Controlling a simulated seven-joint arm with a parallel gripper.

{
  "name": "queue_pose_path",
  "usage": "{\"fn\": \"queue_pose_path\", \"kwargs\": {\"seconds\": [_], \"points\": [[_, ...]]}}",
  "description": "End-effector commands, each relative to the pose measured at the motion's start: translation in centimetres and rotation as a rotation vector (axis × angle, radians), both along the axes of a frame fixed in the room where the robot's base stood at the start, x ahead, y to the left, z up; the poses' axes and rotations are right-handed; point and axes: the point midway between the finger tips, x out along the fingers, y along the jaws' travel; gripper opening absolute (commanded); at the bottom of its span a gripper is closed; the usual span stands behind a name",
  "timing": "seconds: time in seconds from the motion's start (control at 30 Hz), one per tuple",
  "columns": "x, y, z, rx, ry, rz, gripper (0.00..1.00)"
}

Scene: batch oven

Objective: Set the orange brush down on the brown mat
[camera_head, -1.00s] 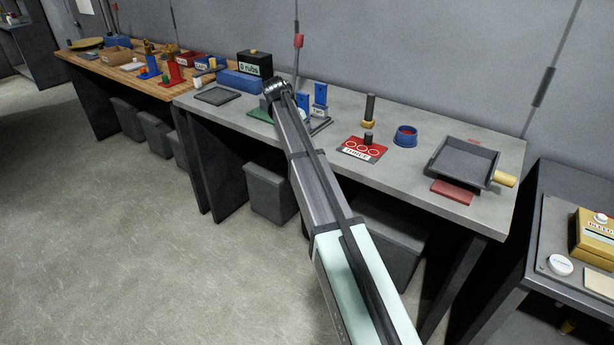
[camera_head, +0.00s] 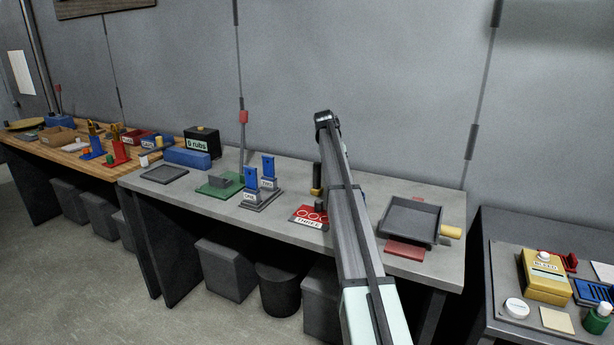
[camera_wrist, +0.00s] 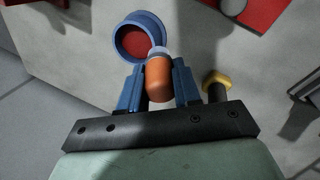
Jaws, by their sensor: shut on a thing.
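In the wrist view my gripper (camera_wrist: 158,72) is shut on the orange brush (camera_wrist: 159,82), with a blue finger on each side. The brush's pale far end overlaps the rim of a blue ring-shaped holder (camera_wrist: 137,40) with a red inside. I cannot tell whether they touch. In the head view my arm hides the gripper, brush and blue holder. I cannot pick out a clearly brown mat. A dull red flat mat (camera_head: 405,252) lies partly under the front of a dark pan (camera_head: 411,219) on the grey bench.
A post with a yellow collar (camera_wrist: 217,84) stands close to the right finger. Blue upright stands (camera_head: 267,168) and a green mat (camera_head: 220,188) are further left. The wooden table (camera_head: 75,148) is at far left.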

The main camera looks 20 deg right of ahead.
Motion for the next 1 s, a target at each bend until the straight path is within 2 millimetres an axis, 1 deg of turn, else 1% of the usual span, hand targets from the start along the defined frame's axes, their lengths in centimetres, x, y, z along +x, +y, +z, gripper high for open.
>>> {"fn": "queue_pose_path", "kwargs": {"seconds": [0.03,0.1,0.17,0.2,0.27,0.3,0.47,0.5,0.57,0.6,0.77,0.8,0.87,0.9,1.0], "points": [[-0.4,-2.3,-0.1,0.004,-0.006,-0.04,0.02],[-1.0,-5.1,-0.2,0.008,-0.013,-0.091,0.02],[-1.6,-7.4,-0.3,0.011,-0.02,-0.135,0.02],[-2.0,-9.0,-0.3,0.013,-0.025,-0.164,0.02],[-2.7,-11.3,-0.4,0.016,-0.033,-0.207,0.02],[-3.2,-12.8,-0.5,0.019,-0.038,-0.236,0.02],[-5.4,-18.8,-0.7,0.024,-0.059,-0.35,0.02],[-6.0,-20.3,-0.8,0.024,-0.064,-0.38,0.02],[-7.0,-22.5,-0.9,0.025,-0.072,-0.421,0.02],[-7.6,-23.9,-0.9,0.026,-0.079,-0.45,0.02],[-10.6,-29.6,-1.2,0.028,-0.099,-0.561,0.02],[-11.4,-31.0,-1.2,0.027,-0.105,-0.591,0.02],[-12.6,-33.1,-1.3,0.028,-0.113,-0.631,0.02],[-13.4,-34.5,-1.4,0.027,-0.118,-0.66,0.02],[-15.6,-37.8,-1.6,0.026,-0.134,-0.727,0.02]]}}
